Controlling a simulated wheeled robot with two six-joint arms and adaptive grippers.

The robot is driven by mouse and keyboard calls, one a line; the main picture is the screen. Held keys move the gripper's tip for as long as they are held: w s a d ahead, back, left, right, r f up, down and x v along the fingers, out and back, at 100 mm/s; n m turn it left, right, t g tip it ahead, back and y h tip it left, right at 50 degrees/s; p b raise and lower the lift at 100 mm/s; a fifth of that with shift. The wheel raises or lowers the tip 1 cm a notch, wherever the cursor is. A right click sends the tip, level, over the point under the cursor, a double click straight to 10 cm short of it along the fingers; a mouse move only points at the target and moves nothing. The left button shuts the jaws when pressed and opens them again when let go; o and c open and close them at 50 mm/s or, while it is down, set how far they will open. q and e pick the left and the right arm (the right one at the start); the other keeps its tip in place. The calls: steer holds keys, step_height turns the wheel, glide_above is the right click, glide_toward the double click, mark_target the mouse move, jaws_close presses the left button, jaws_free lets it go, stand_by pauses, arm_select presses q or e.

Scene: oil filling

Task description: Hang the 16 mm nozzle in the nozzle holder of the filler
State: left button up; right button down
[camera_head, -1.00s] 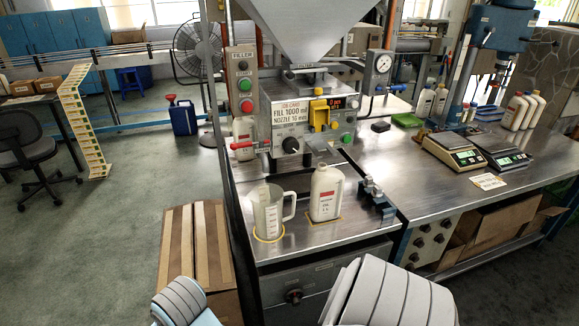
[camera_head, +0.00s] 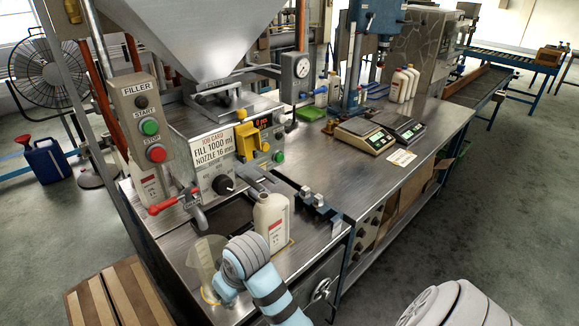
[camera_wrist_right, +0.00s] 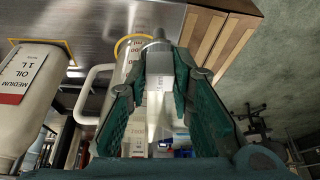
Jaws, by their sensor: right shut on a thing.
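My right gripper (camera_wrist_right: 157,62) is shut on a slim grey, tapered piece (camera_wrist_right: 159,42), which looks like the nozzle; its size mark cannot be read. Both teal fingers show in the right wrist view, close in front of the clear jug (camera_wrist_right: 130,72). In the head view my arm covers these fingers and the held piece. The filler (camera_head: 206,150) carries a card reading "nozzle 16 mm". Its red-handled valve (camera_head: 172,204) is on the front, above and left of the jug (camera_head: 208,258). I cannot make out the nozzle holder for certain. My left gripper is not in view.
A white oil bottle (camera_head: 271,222) stands right of the jug, and shows in the right wrist view (camera_wrist_right: 30,90). A blue-grey rack (camera_head: 318,203) lies behind it. Two scales (camera_head: 362,137) are farther right. A striped carton (camera_head: 118,292) stands left of the bench.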

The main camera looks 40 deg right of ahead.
steer(key=w+d+r+m+p, duration=0.1)
steer(key=w+d+r+p, duration=0.2)
steer(key=d+r, duration=0.75)
steer(key=w+d+r+p, duration=0.2)
steer(key=w+d+r, duration=0.1)
steer(key=d+r, duration=0.75)
steer(key=shift+w+d+f, duration=0.15)
steer(key=shift+w+f, duration=0.55)
steer(key=shift+w, duration=0.35)
steer(key=shift+w+d+f, duration=0.2)
steer(key=shift+w+f, duration=0.45)
steer(key=shift+w, duration=0.4)
steer(key=shift+w+d+f, duration=0.15)
steer(key=shift+w+f, duration=0.55)
steer(key=shift+w, duration=0.35)
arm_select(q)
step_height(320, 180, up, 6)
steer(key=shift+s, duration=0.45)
arm_select(e)
steer(key=shift+w+f, duration=0.15)
steer(key=shift+w, duration=0.05)
